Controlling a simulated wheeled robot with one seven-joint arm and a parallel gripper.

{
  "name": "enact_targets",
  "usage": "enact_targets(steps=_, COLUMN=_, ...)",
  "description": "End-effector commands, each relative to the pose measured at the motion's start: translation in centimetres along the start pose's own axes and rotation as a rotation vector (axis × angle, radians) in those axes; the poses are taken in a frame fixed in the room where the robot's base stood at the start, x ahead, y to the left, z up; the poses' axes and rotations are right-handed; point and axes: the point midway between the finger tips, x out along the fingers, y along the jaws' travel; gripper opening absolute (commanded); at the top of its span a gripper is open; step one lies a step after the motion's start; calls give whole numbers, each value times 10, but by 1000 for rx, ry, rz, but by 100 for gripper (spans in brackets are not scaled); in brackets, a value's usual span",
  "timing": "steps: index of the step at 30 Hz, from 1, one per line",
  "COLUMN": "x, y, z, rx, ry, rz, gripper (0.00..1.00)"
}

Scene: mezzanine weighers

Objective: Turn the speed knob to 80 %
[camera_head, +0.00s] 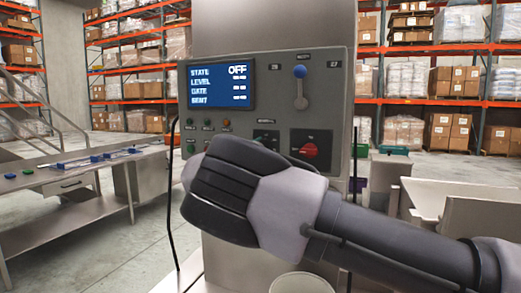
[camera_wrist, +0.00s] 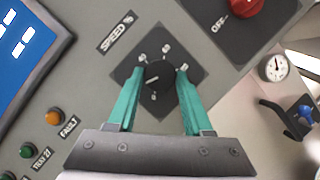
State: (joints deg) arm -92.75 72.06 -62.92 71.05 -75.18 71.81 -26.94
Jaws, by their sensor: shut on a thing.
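The speed knob (camera_wrist: 159,80) is a small round black knob on a dark square plate, with a "SPEED %" label beside it in the wrist view. A pale mark shows on its left part. The pale scale figures around it are too small to read surely. My gripper (camera_wrist: 158,71) has its two teal fingers on opposite sides of the knob, shut on it. In the head view my wrist and arm hide most of the gripper and the knob. The control panel's display (camera_head: 220,86) reads STATE OFF, with dashes on the other lines.
A red rotary switch (camera_head: 308,151) sits right of the speed knob, its label reading OFF in the wrist view. A lever with a blue ball (camera_head: 300,72) is above it. Small lamps and buttons (camera_head: 227,122) are at left. A steel bench (camera_head: 75,172) stands left of the panel.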

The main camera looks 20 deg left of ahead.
Motion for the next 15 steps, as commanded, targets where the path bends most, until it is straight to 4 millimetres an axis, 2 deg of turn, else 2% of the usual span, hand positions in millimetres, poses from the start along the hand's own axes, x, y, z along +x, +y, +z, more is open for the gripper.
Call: enact_targets(steps=15, x=0, y=4, z=0, rx=455, ry=1, rz=-192, gripper=0)
